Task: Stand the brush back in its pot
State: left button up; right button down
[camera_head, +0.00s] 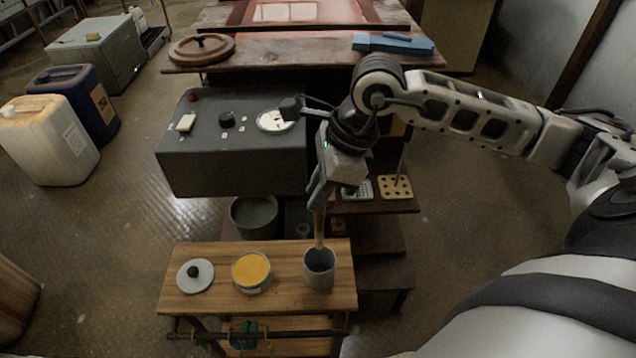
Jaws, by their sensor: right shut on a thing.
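The brush (319,230) has a light wooden handle and hangs nearly upright from my right gripper (319,197), which is shut on its upper part. The pot (319,281) is a grey cylinder at the right end of the wooden bench. The brush's lower end overlaps the back rim and the dark mouth of the pot. I cannot tell whether it is inside the mouth or above and behind it. My left gripper is not in view.
The bench (220,304) also holds a tin of yellow stuff (251,271) and a grey lid with a dark knob (195,275). Behind stand a grey machine box (215,165) with a dial, a dark green bucket (255,217) and a holed block (397,188).

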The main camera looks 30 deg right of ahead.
aim_at(316, 229)
jog(key=shift+f+b, duration=1.15)
jog(key=shift+f, duration=0.8)
notch_tip(316, 229, down, 3)
jog(key=b, duration=0.3)
jog(key=shift+f+b, duration=0.15)
jog(key=shift+b, duration=0.2)
jog(key=shift+f+b, duration=1.25)
jog(key=shift+b, duration=0.05)
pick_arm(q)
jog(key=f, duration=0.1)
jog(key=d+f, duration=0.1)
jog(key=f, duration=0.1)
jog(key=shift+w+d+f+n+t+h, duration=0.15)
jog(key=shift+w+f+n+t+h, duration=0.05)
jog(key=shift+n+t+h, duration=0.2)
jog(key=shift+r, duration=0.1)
pick_arm(e)
jog(key=c, duration=1.3)
grip_release()
jog(key=shift+o, duration=0.2)
pick_arm(q)
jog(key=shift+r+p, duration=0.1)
jog(key=shift+p, duration=0.2)
pick_arm(e)
jog(key=v, duration=1.6)
jog(key=shift+w, duration=0.1)
